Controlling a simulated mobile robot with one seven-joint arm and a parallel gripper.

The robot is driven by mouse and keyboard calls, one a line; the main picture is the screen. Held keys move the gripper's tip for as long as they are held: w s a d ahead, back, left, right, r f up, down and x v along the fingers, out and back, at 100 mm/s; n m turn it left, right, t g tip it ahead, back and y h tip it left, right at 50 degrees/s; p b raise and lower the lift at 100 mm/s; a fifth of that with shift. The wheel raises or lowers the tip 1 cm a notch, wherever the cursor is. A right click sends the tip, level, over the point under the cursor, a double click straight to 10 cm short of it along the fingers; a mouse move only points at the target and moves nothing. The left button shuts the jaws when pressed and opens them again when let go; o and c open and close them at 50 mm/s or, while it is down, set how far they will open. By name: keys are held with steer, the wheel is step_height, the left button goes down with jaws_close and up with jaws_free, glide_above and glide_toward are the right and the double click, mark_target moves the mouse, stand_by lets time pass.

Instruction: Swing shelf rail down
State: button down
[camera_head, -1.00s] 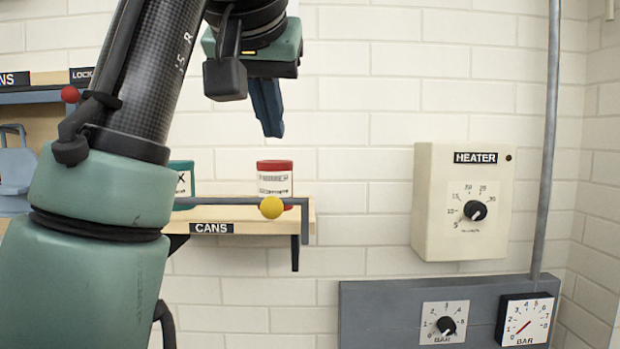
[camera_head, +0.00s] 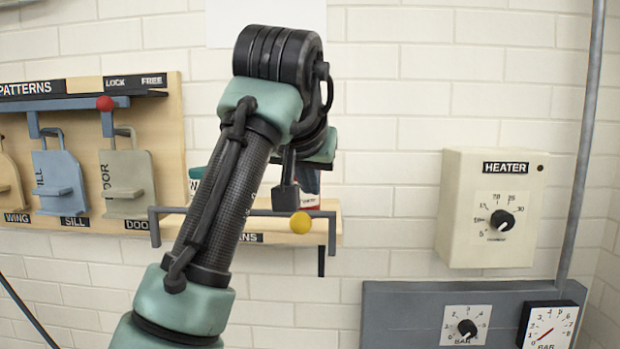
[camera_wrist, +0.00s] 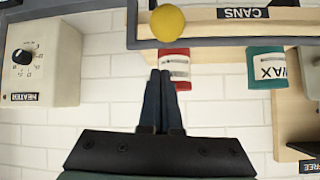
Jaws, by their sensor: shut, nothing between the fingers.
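The grey shelf rail (camera_head: 262,213) runs level across the front of the CANS shelf (camera_head: 328,228), with a yellow ball knob (camera_head: 300,222) near its right end. In the wrist view, which is upside down, the rail (camera_wrist: 225,41) and the yellow ball (camera_wrist: 168,22) also show. My gripper (camera_wrist: 160,74) is shut and empty. Its fingertips are above the rail, close to the ball and in front of the red can (camera_wrist: 174,66); I see no contact with the rail. In the head view my arm hides most of the gripper and part of the rail.
A green WAX can (camera_wrist: 266,67) stands beside the red can. The heater box (camera_head: 490,240) is on the wall to the right, above a grey gauge panel (camera_head: 400,300). A PATTERNS board (camera_head: 165,150) with a red-knobbed bar (camera_head: 70,103) is at left.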

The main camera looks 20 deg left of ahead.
mark_target(303, 213)
steer(key=shift+s+d+f+p, duration=0.1)
steer(key=shift+s+f+p, duration=0.3)
steer(key=shift+s, duration=0.35)
steer(key=shift+s+f+p, duration=0.15)
steer(key=shift+s+f, duration=0.35)
steer(key=shift+s, duration=0.25)
steer(key=shift+s+f+b, duration=0.1)
steer(key=shift+b, duration=0.25)
steer(key=shift+f+t+b, duration=0.15)
steer(key=shift+t+b, duration=0.15)
steer(key=shift+b, duration=0.05)
steer(key=shift+s+d+t+b, duration=0.1)
steer(key=shift+s+t+b, duration=0.15)
steer(key=shift+b, duration=0.3)
steer(key=shift+t, duration=0.25)
